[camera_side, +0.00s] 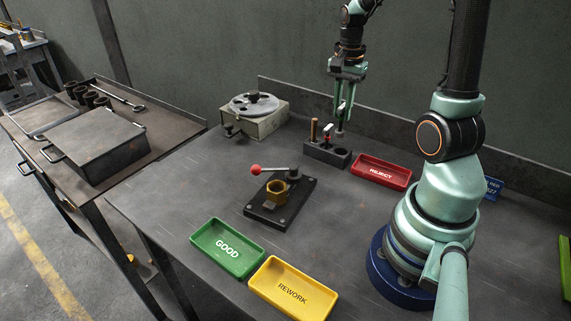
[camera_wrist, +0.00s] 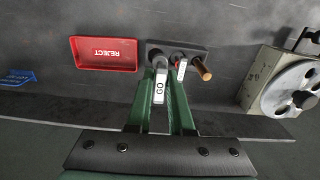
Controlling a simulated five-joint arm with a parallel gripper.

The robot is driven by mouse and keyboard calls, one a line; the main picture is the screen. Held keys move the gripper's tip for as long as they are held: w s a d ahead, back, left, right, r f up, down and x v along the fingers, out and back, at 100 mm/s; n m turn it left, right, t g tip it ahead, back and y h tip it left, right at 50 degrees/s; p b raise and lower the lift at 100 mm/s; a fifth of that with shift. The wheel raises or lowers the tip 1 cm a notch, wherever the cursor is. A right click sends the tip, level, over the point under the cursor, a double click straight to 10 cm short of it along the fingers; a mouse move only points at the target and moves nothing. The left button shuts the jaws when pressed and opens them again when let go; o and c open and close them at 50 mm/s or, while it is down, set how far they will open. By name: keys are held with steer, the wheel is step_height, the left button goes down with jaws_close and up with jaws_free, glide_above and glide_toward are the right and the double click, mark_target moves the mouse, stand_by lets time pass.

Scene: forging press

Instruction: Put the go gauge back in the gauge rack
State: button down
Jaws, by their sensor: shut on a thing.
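The go gauge, with a white label reading GO (camera_wrist: 159,88), is between the green fingers of my gripper (camera_wrist: 161,98) in the wrist view. My gripper (camera_side: 342,112) is shut on it and points down over the right part of the gauge rack in the side view. The dark gauge rack (camera_side: 325,154) stands near the back of the bench; its edge also shows in the wrist view (camera_wrist: 198,49). The go gauge's lower end overlaps the rack's end by the red tray; I cannot tell whether it has entered a hole. The rack also holds a red-marked gauge (camera_wrist: 181,66) and a wooden-handled tool (camera_wrist: 203,70).
The red REJECT tray (camera_side: 381,172) is right beside the rack. A grey dial device (camera_side: 255,112) stands to its left. A clamp fixture with a brass nut (camera_side: 277,193), a green GOOD tray (camera_side: 227,248) and a yellow REWORK tray (camera_side: 292,289) are further forward.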

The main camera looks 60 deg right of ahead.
steer(key=shift+s+d+f, duration=0.1)
steer(key=shift+d+f, duration=0.1)
steer(key=shift+f, duration=0.5)
steer(key=shift+s+d+f, duration=0.15)
steer(key=shift+d+f, duration=0.05)
steer(key=shift+f, duration=0.5)
steer(key=shift+s+d+f, duration=0.1)
steer(key=shift+d+f, duration=0.1)
steer(key=shift+f, duration=0.5)
steer(key=shift+f, duration=1.85)
steer(key=c, duration=0.7)
jaws_free()
steer(key=shift+c, duration=0.2)
steer(key=shift+r, duration=0.1)
step_height(320, 180, up, 10)
stand_by(0.6)
